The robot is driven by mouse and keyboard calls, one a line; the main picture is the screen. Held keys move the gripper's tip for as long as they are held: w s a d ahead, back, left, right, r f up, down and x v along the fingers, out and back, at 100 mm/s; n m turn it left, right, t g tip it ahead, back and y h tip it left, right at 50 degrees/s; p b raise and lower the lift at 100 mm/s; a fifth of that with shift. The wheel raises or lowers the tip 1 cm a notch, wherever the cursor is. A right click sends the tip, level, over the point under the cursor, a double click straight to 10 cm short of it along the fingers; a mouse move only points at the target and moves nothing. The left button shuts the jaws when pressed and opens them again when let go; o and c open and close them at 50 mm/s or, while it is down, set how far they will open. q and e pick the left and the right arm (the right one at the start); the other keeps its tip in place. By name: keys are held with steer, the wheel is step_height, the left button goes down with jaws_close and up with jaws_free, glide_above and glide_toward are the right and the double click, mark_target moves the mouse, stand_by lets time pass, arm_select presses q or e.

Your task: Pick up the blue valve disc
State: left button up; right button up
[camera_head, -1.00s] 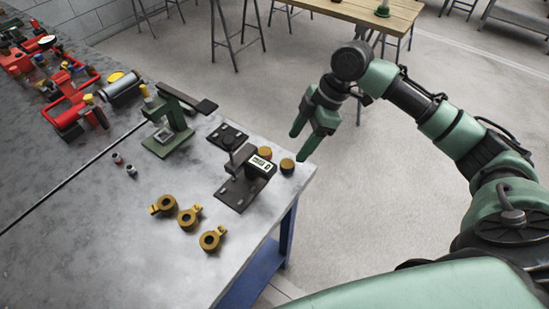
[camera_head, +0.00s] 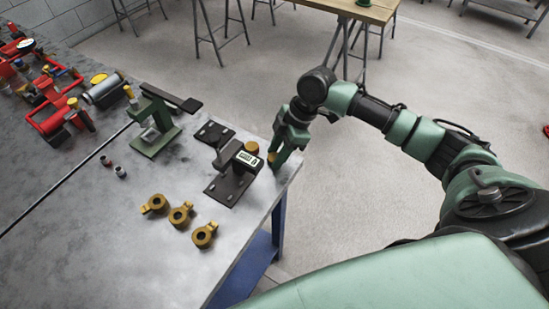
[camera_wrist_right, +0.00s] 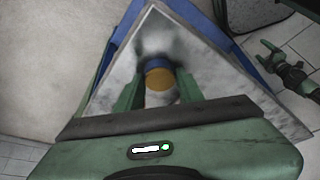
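The blue valve disc (camera_wrist_right: 159,64) shows in the right wrist view as a round piece with a blue band and a yellow-brown face. It is near the bench corner, between the fingers of my right gripper (camera_wrist_right: 160,84). The fingers stand on either side of it, with small gaps. In the head view my right gripper (camera_head: 281,155) reaches down at the bench corner and partly hides a small brown disc (camera_head: 272,158). My left gripper (camera_wrist_right: 266,52) shows small at the right of the wrist view, its fingers apart and empty. It is outside the head view.
On the bench (camera_head: 150,255), a dark fixture with a display (camera_head: 235,170) and another brown disc (camera_head: 251,148) are close to my right gripper. Several brass rings (camera_head: 181,214) lie nearer. A green press (camera_head: 155,128) and red pump parts (camera_head: 55,115) stand farther left.

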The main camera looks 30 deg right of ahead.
jaws_close()
